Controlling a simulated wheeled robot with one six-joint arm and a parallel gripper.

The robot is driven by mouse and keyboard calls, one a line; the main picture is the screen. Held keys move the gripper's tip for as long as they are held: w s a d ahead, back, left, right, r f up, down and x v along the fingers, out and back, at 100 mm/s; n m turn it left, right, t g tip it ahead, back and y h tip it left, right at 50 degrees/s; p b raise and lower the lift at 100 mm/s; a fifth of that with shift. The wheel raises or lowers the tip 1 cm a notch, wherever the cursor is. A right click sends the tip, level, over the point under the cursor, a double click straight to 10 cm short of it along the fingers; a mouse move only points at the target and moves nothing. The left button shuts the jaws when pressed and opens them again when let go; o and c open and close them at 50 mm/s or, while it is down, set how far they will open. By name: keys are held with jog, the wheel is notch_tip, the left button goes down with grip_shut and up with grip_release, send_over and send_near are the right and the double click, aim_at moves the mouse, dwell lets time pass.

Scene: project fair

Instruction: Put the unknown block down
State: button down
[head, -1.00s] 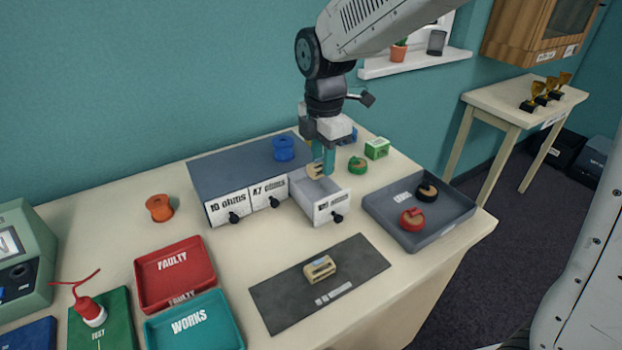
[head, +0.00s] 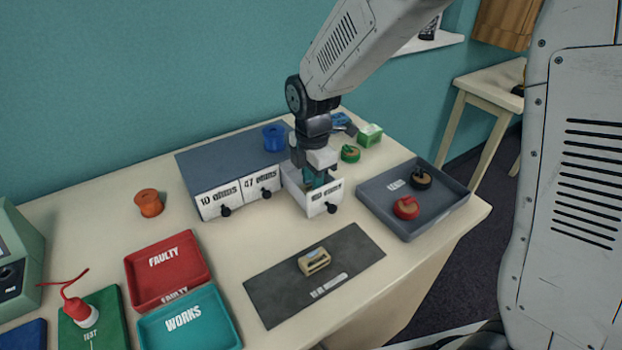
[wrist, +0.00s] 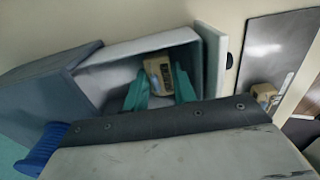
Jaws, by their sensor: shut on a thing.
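My gripper (head: 314,180) reaches down into the open drawer (head: 322,199) at the right end of the grey drawer unit. In the wrist view its teal fingers (wrist: 160,86) are shut on a tan block (wrist: 158,70) with a dark marking, inside the drawer's walls. I cannot tell whether the block touches the drawer floor. In the head view the held block is hidden by the gripper and the drawer front. A second tan block (head: 314,261) lies on the dark mat (head: 268,296) in front; it also shows in the wrist view (wrist: 265,93).
The closed drawers (head: 219,200) stand left of the open one. Red (head: 135,268) and teal trays (head: 149,333) lie front left.

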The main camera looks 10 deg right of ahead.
jog(key=shift+f, duration=0.1)
jog(key=c, duration=1.4)
grip_release()
jog(key=shift+c, duration=0.2)
notch_tip(320, 180, up, 12)
jog(key=shift+r, duration=0.25)
jog(key=s+d+r+m, duration=0.5)
jog(key=s+d+m, duration=0.5)
jog(key=s, duration=0.1)
jog(key=s+d+m, duration=0.3)
jog(key=s+m, duration=0.3)
jog(key=s, duration=0.1)
jog(key=s+d+m+t, duration=0.1)
jog(key=s+d+m, duration=0.2)
jog(key=s+m, duration=0.3)
jog(key=shift+s+f+m, duration=0.3)
jog(key=shift+s+f, duration=0.1)
jog(key=shift+s, duration=0.4)
